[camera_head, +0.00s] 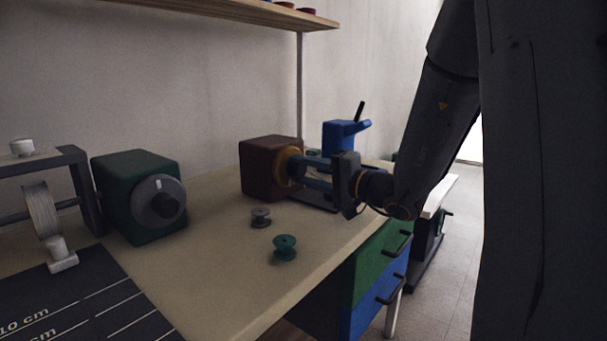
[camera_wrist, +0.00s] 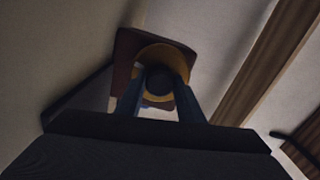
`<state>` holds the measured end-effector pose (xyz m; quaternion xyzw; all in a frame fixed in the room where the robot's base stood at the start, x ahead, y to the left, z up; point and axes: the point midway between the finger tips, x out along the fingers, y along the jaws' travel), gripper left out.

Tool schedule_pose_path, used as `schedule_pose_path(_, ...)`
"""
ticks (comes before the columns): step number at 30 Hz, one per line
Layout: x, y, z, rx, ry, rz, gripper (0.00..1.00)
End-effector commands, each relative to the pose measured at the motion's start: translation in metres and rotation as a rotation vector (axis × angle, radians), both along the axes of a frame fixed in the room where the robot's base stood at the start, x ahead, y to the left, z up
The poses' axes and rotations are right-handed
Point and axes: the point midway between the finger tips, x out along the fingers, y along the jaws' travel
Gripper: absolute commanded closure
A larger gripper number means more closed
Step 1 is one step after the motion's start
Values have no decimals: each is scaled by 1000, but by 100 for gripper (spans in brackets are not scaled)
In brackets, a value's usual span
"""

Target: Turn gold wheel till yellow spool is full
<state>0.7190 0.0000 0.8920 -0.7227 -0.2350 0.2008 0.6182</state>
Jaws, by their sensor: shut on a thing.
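The gold wheel (camera_head: 289,166) sits on the right face of a dark brown box (camera_head: 262,170) on the bench. My gripper (camera_head: 301,169) reaches in from the right and is shut on the wheel's dark centre knob. In the wrist view, the two fingers of my gripper (camera_wrist: 159,88) close on either side of this round dark knob, with the gold wheel (camera_wrist: 178,58) as a ring around it and the brown box (camera_wrist: 125,46) behind. I cannot make out a yellow spool in either view.
A green box (camera_head: 128,180) with a grey dial (camera_head: 150,201) stands left. A grey spool (camera_head: 261,217) and a teal spool (camera_head: 285,248) stand on the bench (camera_head: 215,255). A blue device (camera_head: 341,133) is behind my gripper. A shelf (camera_head: 230,10) hangs above.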

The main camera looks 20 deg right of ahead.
Motion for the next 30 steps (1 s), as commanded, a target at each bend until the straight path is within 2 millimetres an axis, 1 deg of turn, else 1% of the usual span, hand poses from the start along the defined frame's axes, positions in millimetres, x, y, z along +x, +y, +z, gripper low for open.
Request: schedule_pose_path(30, -1, 0, 1, 780, 570, -1, 88)
